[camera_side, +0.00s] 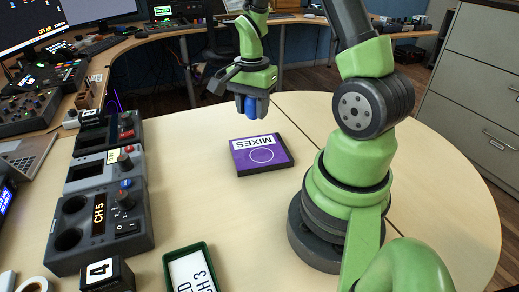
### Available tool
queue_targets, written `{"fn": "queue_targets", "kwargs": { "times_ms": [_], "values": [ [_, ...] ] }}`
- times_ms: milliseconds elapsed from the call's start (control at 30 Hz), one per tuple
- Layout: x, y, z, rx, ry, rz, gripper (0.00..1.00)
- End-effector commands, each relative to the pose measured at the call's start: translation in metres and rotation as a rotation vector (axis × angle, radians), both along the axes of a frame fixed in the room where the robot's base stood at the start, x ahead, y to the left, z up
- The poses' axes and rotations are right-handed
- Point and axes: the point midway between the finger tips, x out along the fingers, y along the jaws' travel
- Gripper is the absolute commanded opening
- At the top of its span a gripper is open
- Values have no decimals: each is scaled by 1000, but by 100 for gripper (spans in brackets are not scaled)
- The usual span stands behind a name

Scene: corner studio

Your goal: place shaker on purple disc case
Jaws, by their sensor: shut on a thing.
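The purple disc case (274,157) lies flat on the table, with a white "MIXES" label and a white ring on top. My gripper (254,106) is above the case, toward its far left part. It is shut on a blue shaker (251,107), of which only the lower part shows between the fingers. The shaker appears to be held above the case, apart from it.
Grey and black modules (105,215) line the left side of the table. A green tray (191,272) with white cards and a black block marked 4 (107,274) are at the front. Bare table lies left of the case.

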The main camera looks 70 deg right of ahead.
Motion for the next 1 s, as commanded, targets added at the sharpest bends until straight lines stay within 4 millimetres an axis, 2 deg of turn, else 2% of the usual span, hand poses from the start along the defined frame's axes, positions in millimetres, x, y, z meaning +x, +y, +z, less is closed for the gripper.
{"fn": "queue_targets", "kwargs": {
  "times_ms": [133,400,567,800,1000],
  "values": [
    [-12,-10,-4,2,3,-55,14],
    [-14,-11,-49,4,5,-61,14],
    [-13,-11,-62,2,2,-59,14],
    [-13,-11,-94,3,1,-60,14],
    [-12,-11,-99,1,-2,-59,14]
  ]
}}
